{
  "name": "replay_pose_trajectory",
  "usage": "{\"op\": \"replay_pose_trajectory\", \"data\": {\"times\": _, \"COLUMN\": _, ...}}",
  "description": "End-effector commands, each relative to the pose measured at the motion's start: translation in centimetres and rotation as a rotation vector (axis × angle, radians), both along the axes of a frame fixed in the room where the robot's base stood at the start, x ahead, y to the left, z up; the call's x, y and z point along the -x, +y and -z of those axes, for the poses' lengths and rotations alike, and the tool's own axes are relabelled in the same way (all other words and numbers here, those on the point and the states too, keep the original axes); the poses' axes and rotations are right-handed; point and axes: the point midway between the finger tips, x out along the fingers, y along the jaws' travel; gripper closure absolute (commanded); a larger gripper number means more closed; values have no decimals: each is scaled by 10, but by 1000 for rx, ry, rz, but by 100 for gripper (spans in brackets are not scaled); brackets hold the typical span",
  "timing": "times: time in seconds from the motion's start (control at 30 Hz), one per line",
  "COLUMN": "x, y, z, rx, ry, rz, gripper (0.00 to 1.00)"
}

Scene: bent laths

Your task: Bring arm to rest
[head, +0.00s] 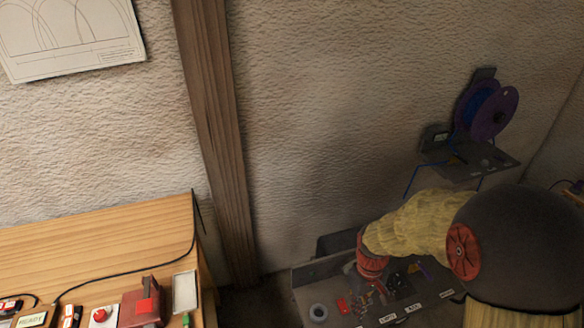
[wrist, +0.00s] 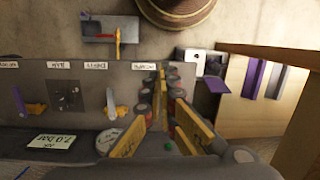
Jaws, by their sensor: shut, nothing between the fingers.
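My arm, in a yellow sleeve with red joints, reaches from the right side of the head view down to the left over a grey bench (head: 305,283). My gripper (wrist: 160,80) shows in the wrist view with its fingers shut and nothing between them. It points along the bench beside a row of small white labels. In the head view the gripper is small and dark below the red wrist joint, so its fingers cannot be made out there.
A wooden table (head: 100,245) with red and white items stands at left. A purple spool (head: 493,112) sits above a small wall shelf (head: 470,165). A wooden post (head: 217,130) stands against the wall. A round brown object (wrist: 178,12) lies beyond the bench in the wrist view.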

Motion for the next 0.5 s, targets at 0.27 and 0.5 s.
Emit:
{"op": "replay_pose_trajectory", "data": {"times": 0.27, "x": 47, "y": 0, "z": -122, "rx": 21, "ry": -151, "rz": 298, "gripper": 100}}
{"op": "replay_pose_trajectory", "data": {"times": 0.5, "x": 90, "y": 0, "z": -199, "rx": -9, "ry": -335, "rz": 410, "gripper": 100}}
